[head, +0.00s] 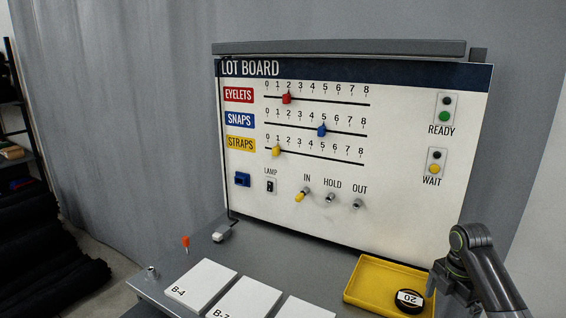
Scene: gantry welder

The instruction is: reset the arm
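My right arm comes in at the lower right, and its dark gripper (442,284) hangs beside the right end of the yellow tray (373,263). Its fingertips are too dark and small to tell whether they are open or shut, and I see nothing clearly held. My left gripper is out of view. The lot board (400,170) stands upright behind the table. Its red slider (286,98) is near 2, the blue slider (321,131) near 5 and the yellow slider (276,151) near 1. A yellow plug (300,197) sits at the IN socket.
A black disc marked 20 (409,300) lies in the tray near my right gripper. White cards (203,283) lie along the table's front. Grey table surface (290,262) is clear before the board.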

